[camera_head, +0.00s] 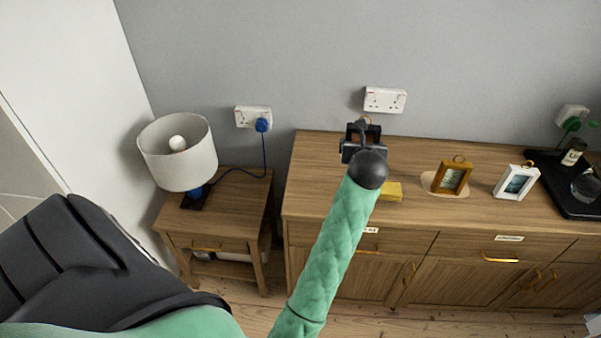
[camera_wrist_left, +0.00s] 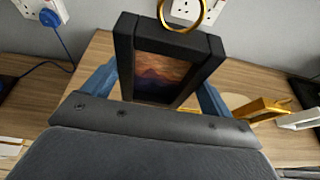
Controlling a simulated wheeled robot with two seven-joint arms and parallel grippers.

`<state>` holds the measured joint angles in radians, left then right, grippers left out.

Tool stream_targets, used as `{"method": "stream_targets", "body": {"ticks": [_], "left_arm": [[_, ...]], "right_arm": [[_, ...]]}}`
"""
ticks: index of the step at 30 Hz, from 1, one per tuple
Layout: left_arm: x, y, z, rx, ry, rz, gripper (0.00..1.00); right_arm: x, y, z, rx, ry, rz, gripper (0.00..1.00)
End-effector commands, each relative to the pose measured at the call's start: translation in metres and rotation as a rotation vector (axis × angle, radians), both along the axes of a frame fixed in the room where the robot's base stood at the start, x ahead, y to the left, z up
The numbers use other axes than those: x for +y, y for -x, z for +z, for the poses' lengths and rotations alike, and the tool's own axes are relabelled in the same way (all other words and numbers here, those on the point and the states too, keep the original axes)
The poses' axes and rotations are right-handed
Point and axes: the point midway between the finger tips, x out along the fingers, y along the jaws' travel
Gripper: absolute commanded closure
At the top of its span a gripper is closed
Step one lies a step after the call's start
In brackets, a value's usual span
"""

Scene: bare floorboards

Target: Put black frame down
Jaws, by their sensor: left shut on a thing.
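The black frame (camera_wrist_left: 126,60) is upright in the left wrist view, with a dark orange and purple mountain picture and a gold ring at its top. My left gripper (camera_head: 359,148) is shut on it, with a blue finger at each side. In the head view the gripper and frame are over the back left part of the wooden sideboard (camera_head: 320,190), near the wall. The gripper hides much of the frame there. I cannot tell whether the frame's bottom edge touches the sideboard top. My right gripper is in neither view.
A yellow block (camera_head: 391,191) lies just right of my left arm. A gold-brown frame (camera_head: 452,177) by a pale round patch and a white frame (camera_head: 516,182) stand further right. A black tray (camera_head: 573,200) holds jars. A lamp (camera_head: 178,152) stands on a side table (camera_head: 235,205).

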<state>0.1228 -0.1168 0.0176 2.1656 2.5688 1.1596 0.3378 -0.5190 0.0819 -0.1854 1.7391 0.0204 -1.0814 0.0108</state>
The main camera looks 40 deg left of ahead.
Motion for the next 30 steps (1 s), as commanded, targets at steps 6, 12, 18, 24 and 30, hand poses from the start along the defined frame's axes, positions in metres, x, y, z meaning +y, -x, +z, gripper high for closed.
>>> {"method": "stream_targets", "body": {"ticks": [6,12,18,24,30], "left_arm": [[0.018,0.0,-0.02,-0.001,0.0,0.031,0.47],[0.042,0.004,-0.031,0.002,-0.003,0.034,0.47],[0.079,0.009,-0.053,0.003,-0.003,0.035,0.47],[0.114,0.014,-0.075,0.002,-0.001,0.034,0.47],[0.133,0.017,-0.09,0.001,0.001,0.034,0.47]], "right_arm": [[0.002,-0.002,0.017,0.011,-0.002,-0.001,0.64],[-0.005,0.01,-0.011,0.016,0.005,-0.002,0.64],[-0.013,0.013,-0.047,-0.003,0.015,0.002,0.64],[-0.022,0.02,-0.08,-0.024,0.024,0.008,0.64],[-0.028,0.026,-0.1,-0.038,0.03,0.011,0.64]]}}
